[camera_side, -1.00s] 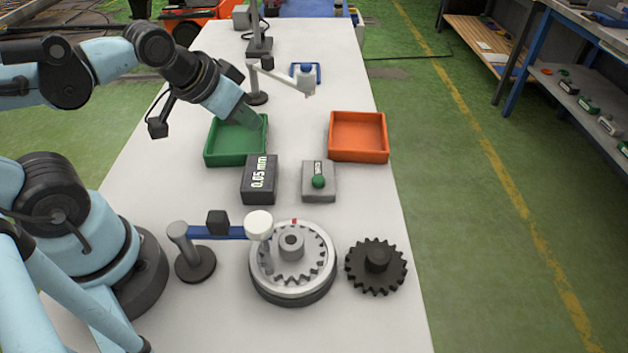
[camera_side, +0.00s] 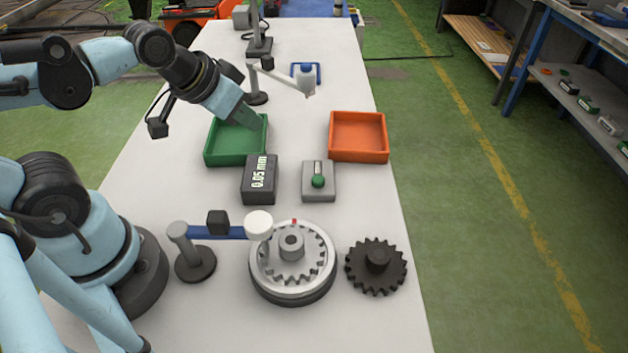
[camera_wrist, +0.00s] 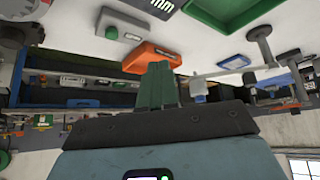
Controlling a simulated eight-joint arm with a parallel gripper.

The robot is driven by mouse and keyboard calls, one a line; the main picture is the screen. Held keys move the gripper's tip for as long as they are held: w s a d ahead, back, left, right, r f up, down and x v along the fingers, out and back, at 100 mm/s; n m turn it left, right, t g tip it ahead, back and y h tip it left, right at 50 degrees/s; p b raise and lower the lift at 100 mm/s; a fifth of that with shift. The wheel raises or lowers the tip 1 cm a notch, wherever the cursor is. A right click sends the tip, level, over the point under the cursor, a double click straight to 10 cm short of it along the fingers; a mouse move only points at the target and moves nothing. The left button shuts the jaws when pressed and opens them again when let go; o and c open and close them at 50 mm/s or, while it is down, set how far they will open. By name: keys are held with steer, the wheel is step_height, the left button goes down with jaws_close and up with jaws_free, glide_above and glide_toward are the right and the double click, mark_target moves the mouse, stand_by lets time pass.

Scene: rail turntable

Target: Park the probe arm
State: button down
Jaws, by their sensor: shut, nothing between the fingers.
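Two swinging arms show in the side view, and I cannot tell for sure which is the probe arm. A blue arm (camera_side: 232,233) on a grey post (camera_side: 182,236) ends in a white round head (camera_side: 258,225) at the left edge of the turntable (camera_side: 292,292). A pale arm (camera_side: 280,77) on a dark-based post at the back ends in a white head near a blue bracket (camera_side: 318,74); it also shows in the wrist view (camera_wrist: 222,71). My gripper (camera_side: 254,124) is shut and empty above the green tray; its fingers show in the wrist view (camera_wrist: 157,86).
A green tray (camera_side: 208,158), an orange tray (camera_side: 358,158), a black 0.05 mm block (camera_side: 260,187) and a grey box with a green button (camera_side: 318,182) stand mid-table. A dark gear (camera_side: 376,266) lies right of the turntable. The table's front right corner is clear.

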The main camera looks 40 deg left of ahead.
steer(key=c, duration=1.8)
jaws_free()
steer(key=shift+o, duration=1.2)
steer(key=shift+d, duration=0.1)
steer(key=o, duration=0.4)
steer(key=shift+s+d+r+n+g+h, duration=0.1)
steer(key=shift+s+d+r+n+g, duration=0.05)
steer(key=shift+d, duration=0.25)
steer(key=shift+s+d+r+n+g+h, duration=0.1)
steer(key=shift+s+d+r+n+g, duration=0.1)
steer(key=shift+d, duration=0.2)
steer(key=shift+s+d+r+n+g+h, duration=0.1)
steer(key=shift+d+n+g, duration=0.05)
steer(key=shift+d, duration=0.25)
step_height(320, 180, up, 8)
steer(key=n+g, duration=0.6)
steer(key=n, duration=0.2)
glide_above(216, 216)
step_height(216, 216, down, 12)
steer(key=shift+r, duration=0.15)
jaws_close()
